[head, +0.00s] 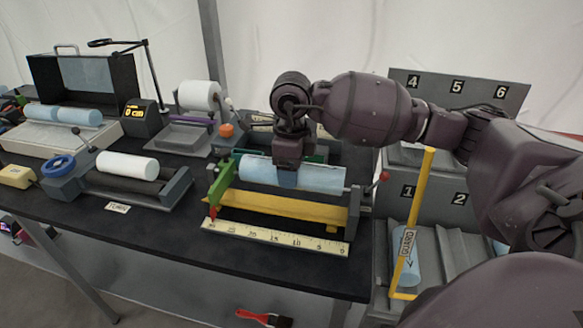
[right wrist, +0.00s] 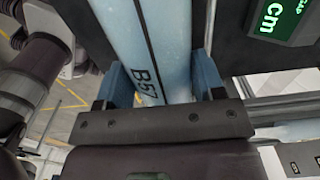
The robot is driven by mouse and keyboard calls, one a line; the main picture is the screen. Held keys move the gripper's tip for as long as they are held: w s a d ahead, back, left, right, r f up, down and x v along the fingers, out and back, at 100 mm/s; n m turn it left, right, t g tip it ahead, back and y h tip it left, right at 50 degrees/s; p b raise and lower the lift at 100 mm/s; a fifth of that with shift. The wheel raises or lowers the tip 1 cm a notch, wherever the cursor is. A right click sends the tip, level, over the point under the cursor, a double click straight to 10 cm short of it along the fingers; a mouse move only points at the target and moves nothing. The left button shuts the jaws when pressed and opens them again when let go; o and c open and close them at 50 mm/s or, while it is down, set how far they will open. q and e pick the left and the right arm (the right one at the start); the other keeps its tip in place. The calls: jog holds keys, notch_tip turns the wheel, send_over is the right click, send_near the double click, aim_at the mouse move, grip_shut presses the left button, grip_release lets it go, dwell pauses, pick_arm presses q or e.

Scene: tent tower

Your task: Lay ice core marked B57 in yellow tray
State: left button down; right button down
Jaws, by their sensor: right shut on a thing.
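The pale blue ice core (head: 322,177) lies lengthwise over a bench fixture in the head view. The right wrist view shows the mark B57 on the core (right wrist: 136,42). My right gripper (head: 287,178) reaches down from above and is shut on the core near its middle. In the right wrist view, the blue fingers of my right gripper (right wrist: 163,80) stand on both sides of it. A long yellow tray (head: 290,208) lies just in front of and below the core. I cannot tell whether the core touches the fixture. My left gripper is not in view.
A ruler strip (head: 275,236) runs along the fixture's front. A green upright (head: 221,185) stands at its left end and a red-knobbed lever (head: 384,176) at its right. A yellow guard bar (head: 416,215) stands before numbered grey racks. A white roll (head: 127,166) lies left.

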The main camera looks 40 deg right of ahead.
jog(key=shift+r, duration=0.15)
jog(key=shift+a+r+t+h, duration=0.15)
jog(key=shift+r+t+h, duration=0.25)
jog(key=shift+r, duration=0.05)
jog(key=shift+f+b, duration=0.3)
jog(key=shift+f, duration=0.75)
jog(key=shift+f+b, duration=0.35)
jog(key=shift+f, duration=0.15)
jog(key=shift+f+b, duration=0.6)
jog(key=shift+f, duration=0.65)
jog(key=shift+f+b, duration=0.45)
jog(key=shift+f, duration=1.05)
jog(key=shift+f+b, duration=0.35)
